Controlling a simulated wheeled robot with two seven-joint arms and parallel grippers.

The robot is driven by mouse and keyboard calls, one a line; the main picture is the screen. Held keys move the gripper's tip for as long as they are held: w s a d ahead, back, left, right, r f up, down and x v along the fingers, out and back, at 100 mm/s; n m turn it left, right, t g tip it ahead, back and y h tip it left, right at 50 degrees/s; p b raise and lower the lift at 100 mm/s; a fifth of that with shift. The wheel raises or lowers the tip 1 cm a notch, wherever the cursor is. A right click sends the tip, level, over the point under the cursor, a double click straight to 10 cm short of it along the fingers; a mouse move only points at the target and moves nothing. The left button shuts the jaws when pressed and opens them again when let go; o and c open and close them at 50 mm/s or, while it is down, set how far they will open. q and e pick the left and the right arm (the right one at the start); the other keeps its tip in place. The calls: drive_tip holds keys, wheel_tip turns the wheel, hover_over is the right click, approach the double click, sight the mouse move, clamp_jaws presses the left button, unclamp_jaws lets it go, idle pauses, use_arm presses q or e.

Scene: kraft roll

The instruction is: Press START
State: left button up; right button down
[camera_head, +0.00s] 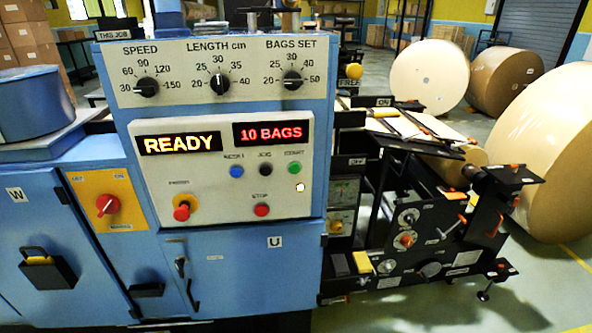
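The green START button (294,169) is at the right end of a row of buttons on the pale control panel (220,190) of the blue machine. Its small label above reads START, though blurred. A black button (265,170) and a blue button (236,171) sit to its left. A red STOP button (261,210) is below. The left display (180,144) reads READY in yellow, and the right display (271,132) reads 10 BAGS in red. Nothing covers the START button. Neither of my grippers is in view.
A red mushroom knob (182,211) stands out at the panel's lower left. A red rotary switch (107,204) is on a yellow plate further left. Three dials are above the displays. Black machine framework (430,240) juts out at right, before large paper rolls (550,150).

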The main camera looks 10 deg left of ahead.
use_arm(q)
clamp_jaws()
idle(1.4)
